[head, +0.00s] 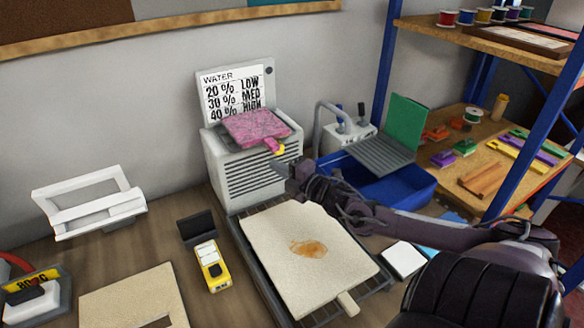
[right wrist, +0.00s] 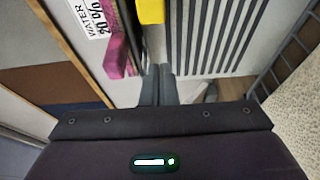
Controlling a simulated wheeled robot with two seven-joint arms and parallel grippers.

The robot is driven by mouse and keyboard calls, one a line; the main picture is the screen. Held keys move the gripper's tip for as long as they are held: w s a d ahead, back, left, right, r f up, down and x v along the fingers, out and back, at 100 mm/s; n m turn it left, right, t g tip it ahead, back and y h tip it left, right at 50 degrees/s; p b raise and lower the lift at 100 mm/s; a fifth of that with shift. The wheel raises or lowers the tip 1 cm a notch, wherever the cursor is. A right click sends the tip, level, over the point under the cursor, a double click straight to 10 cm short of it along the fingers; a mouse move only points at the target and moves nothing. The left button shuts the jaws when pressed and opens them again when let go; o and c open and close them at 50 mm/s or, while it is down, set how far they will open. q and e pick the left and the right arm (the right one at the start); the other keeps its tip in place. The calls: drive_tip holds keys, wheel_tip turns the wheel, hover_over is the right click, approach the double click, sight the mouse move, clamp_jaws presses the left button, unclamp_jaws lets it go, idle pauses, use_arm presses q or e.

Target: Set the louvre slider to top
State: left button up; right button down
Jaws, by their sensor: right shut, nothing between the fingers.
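The louvre unit is a white box with a dark slatted grille (head: 262,178) on its front; the slats also show in the wrist view (right wrist: 215,35). A small yellow knob (head: 281,150), apparently the slider, sits near the upper right of the grille. It shows as a yellow block at the top edge of the right wrist view (right wrist: 151,10). My right gripper (head: 279,166) is shut and empty, just below the yellow knob in the head view. In the wrist view its fingertips (right wrist: 157,70) are apart from the knob. My left gripper is not in view.
A pink pad (head: 255,125) lies on the unit, its pink handle (right wrist: 117,56) close to the knob. A water chart (head: 235,92) stands behind. A beige rug piece (head: 300,240) lies on a rack in front. A blue bin (head: 400,190) is to the right.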

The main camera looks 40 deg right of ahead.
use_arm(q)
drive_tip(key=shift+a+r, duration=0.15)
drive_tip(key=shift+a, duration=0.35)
use_arm(e)
drive_tip(key=s, duration=0.4)
drive_tip(key=shift+s+a+r, duration=0.1)
drive_tip(key=shift+s+r, duration=0.05)
drive_tip(key=shift+s, duration=0.25)
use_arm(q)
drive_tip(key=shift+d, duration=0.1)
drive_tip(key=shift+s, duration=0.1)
